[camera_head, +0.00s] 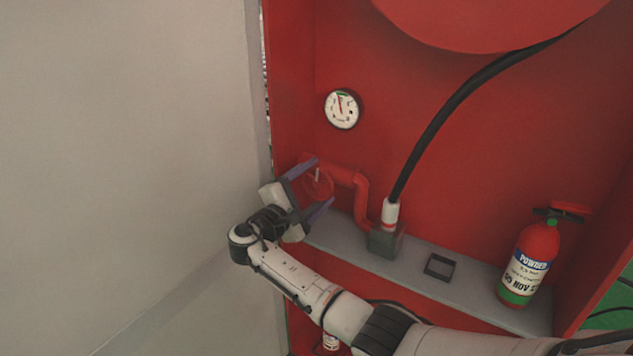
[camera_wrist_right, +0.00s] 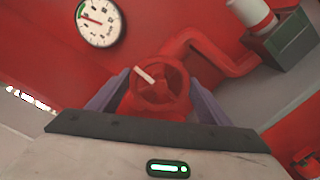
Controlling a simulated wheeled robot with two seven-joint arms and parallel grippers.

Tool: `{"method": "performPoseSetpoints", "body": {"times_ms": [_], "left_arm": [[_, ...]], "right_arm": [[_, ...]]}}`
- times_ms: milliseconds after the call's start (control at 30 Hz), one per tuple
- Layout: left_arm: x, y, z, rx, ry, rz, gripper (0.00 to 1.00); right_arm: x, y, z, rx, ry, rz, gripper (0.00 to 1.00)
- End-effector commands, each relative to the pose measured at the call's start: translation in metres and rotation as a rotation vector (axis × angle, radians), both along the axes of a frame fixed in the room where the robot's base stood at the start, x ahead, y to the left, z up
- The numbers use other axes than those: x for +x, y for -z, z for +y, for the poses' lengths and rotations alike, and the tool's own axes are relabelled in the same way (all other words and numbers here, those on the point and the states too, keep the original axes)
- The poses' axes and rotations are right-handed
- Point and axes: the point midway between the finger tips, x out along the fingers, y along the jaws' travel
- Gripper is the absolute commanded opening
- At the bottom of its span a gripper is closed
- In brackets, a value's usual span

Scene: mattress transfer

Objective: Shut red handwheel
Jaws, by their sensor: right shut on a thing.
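The red handwheel (camera_head: 318,186) sits on a red pipe at the left of the red cabinet. It has a small pale peg or handle on it. It also shows in the right wrist view (camera_wrist_right: 160,88), in the middle. My right gripper (camera_head: 318,182) reaches in from below, with its two purple-grey fingers on either side of the handwheel. In the right wrist view the fingers (camera_wrist_right: 158,95) flank the wheel's rim, and the gripper is shut on the wheel. My left gripper is not in view.
A round pressure gauge (camera_head: 342,109) is above the handwheel. A red pipe (camera_head: 361,200) leads to a grey box with a black hose (camera_head: 440,118). A grey shelf (camera_head: 410,265) carries a small black frame (camera_head: 439,266) and a fire extinguisher (camera_head: 528,262). A pale wall (camera_head: 130,150) stands left.

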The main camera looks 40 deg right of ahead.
Motion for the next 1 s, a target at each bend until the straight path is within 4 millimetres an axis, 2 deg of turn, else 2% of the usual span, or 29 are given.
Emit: {"method": "performPoseSetpoints", "body": {"times_ms": [300, 800, 833, 900, 1000], "left_arm": [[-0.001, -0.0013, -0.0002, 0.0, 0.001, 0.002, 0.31], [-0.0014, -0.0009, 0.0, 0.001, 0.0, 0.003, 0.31], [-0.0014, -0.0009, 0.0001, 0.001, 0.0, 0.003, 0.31], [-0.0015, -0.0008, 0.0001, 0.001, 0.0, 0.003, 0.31], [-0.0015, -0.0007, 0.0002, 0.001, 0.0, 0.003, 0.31]], "right_arm": [[0.0004, -0.0004, 0.0007, -0.04, -0.001, 0.096, 0.49], [0.0004, -0.0001, 0.0006, -0.049, -0.002, 0.114, 0.49], [0.0004, -0.0001, 0.0006, -0.049, -0.002, 0.114, 0.75], [0.0004, 0.0, 0.0006, -0.047, -0.001, 0.114, 0.87], [0.0003, 0.0, 0.0005, -0.047, -0.001, 0.113, 0.89]]}}
